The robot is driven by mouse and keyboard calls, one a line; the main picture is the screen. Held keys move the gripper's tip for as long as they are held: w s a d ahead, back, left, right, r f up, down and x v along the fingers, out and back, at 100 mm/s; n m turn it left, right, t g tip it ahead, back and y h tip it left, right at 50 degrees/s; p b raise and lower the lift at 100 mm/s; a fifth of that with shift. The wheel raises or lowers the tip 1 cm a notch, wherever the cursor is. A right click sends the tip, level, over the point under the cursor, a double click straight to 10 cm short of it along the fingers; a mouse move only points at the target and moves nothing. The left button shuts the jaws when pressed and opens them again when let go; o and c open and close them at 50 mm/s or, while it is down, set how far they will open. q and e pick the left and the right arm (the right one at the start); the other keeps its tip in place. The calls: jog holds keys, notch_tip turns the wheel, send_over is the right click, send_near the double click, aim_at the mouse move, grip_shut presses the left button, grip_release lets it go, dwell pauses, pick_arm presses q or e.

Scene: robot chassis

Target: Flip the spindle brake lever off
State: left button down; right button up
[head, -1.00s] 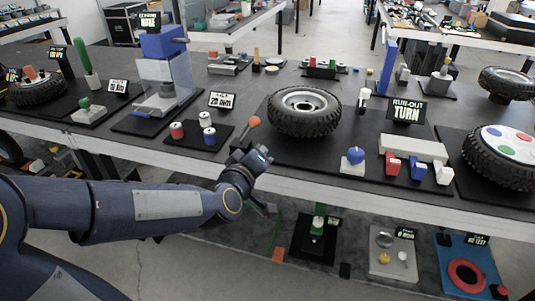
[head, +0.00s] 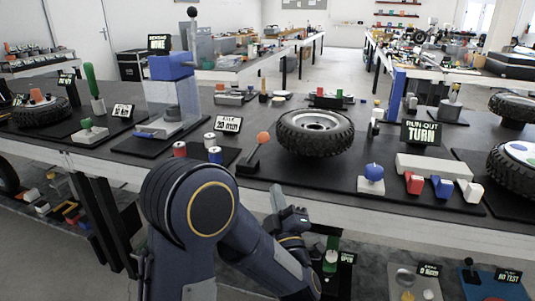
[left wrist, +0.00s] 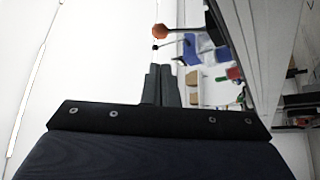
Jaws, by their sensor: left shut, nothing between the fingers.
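The lever (head: 254,152) with an orange ball knob leans up to the right from a dark base on the table, left of the large tyre (head: 315,133). In the left wrist view the orange knob (left wrist: 160,31) shows beyond my fingertips, apart from them. My left gripper (head: 279,197) is at the table's front edge, below and right of the lever in the head view. Its fingers (left wrist: 160,72) are shut and empty. My forearm hides part of the table front. My right gripper is not in view.
Red and white cans (head: 214,154) stand left of the lever. A blue ball on a white block (head: 372,178) and red, blue and white blocks (head: 442,187) lie to the right. A lower shelf below the table holds a green-topped item (head: 332,253).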

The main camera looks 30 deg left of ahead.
pick_arm(q)
send_near(258, 138)
jog(key=w, duration=0.1)
jog(key=w+a+r, duration=0.1)
jog(key=w, duration=0.1)
jog(key=w+a, duration=0.1)
jog(key=w, duration=0.1)
jog(key=shift+a+r, duration=0.25)
jog(key=shift+r, duration=0.05)
dwell(0.4)
jog(key=shift+s+a+r+n+g, duration=0.1)
jog(key=shift+a+r+n+g, duration=0.25)
jog(key=shift+n, duration=0.25)
jog(key=shift+s+a+r+n+g, duration=0.1)
jog(key=shift+a+r+n+g, duration=0.1)
jog(key=shift+a+n+g, duration=0.3)
jog(key=s+a+r+n+g+h+p, duration=0.1)
jog(key=a+n+g+h+p, duration=0.1)
jog(key=a+n, duration=0.4)
jog(key=shift+s+r+n+g+h, duration=0.2)
jog(key=shift+r+n+g+h, duration=0.15)
jog(key=shift+n+g, duration=0.55)
